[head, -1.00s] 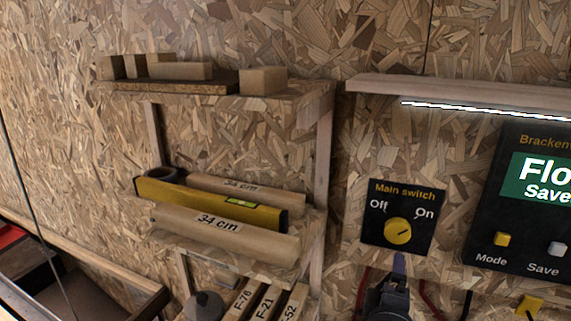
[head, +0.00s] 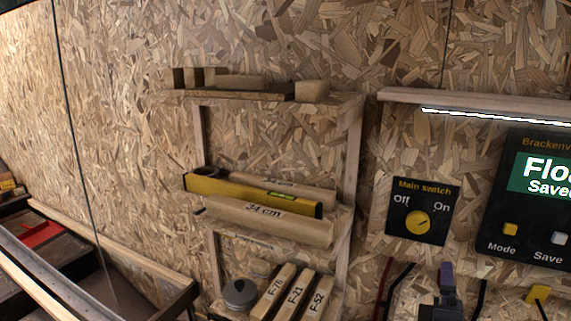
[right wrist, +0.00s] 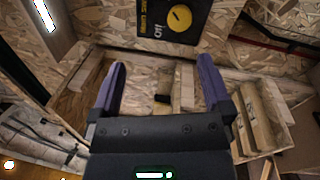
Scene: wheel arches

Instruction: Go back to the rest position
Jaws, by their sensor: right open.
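My right gripper (head: 447,276) shows at the bottom right of the head view, below the main switch panel (head: 408,242) and apart from it. In the right wrist view its two purple fingers (right wrist: 163,78) stand wide apart with nothing between them. The black switch panel is marked Off and On and has a yellow knob (head: 417,222). My left gripper is in neither view.
A wall shelf (head: 358,120) left of the switch holds wooden blocks, a yellow level (head: 230,189), a 34 cm tube (head: 270,222) and labelled wooden pieces (head: 296,292). A control box (head: 524,222) with a green screen is on the right. Cables hang below the switch.

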